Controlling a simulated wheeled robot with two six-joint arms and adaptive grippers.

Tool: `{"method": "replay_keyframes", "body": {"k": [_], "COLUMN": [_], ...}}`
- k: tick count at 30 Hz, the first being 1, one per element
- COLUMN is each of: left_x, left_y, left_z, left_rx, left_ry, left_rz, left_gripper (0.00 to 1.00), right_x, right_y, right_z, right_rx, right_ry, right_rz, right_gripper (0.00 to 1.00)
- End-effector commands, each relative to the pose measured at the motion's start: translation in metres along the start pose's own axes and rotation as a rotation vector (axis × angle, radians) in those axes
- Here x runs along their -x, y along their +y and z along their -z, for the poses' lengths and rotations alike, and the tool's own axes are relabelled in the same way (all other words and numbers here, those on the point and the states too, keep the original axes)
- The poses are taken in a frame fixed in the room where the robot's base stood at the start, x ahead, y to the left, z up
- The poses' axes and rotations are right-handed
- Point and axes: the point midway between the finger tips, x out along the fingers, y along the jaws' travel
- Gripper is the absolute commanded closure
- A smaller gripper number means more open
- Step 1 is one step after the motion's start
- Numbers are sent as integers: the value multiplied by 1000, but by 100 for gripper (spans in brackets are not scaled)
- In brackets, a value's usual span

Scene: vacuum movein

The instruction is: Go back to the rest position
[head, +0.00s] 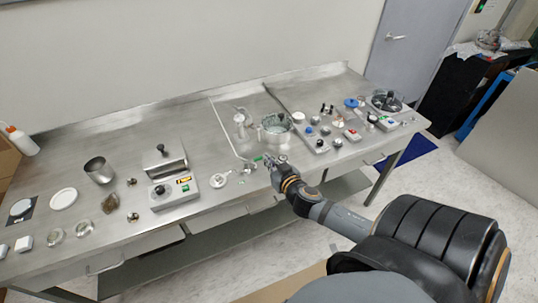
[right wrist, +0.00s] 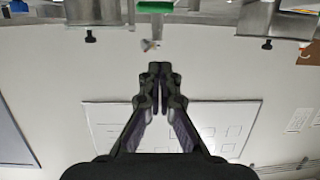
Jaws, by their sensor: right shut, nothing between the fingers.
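My right gripper (head: 273,163) reaches in from the lower right in the head view, at the front part of the steel bench (head: 230,105). Its fingers are small there and overlap the bench top near a small green-tipped part (head: 258,159). I cannot tell whether they touch it. In the right wrist view, my right gripper (right wrist: 160,72) has its two dark fingertips together with nothing between them. Behind it are a pale surface and a white panel (right wrist: 215,118). My left gripper is not in view.
Left on the bench are a control box (head: 174,195), a metal beaker (head: 98,170) and small dishes. A glass vessel (head: 276,123) stands near the middle, with several knobs and devices to the right. Open floor (head: 458,195) lies right of the bench.

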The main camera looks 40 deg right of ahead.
Motion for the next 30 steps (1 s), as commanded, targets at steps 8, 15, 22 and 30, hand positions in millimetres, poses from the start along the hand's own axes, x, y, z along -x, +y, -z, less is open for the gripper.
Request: {"method": "replay_keyframes", "body": {"k": [8,15,22,30], "left_x": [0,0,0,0], "left_y": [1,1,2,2], "left_z": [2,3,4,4], "left_rx": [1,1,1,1], "left_ry": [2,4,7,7], "left_rz": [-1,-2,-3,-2], "left_gripper": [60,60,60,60], "right_x": [3,10,65,142], "right_y": [0,4,-1,-49], "right_z": [1,-6,-61,-105], "right_rx": [0,1,76,194], "right_ry": [1,-48,-444,-869], "right_rz": [0,-66,-214,-17], "right_gripper": [100,100,100,100]}}
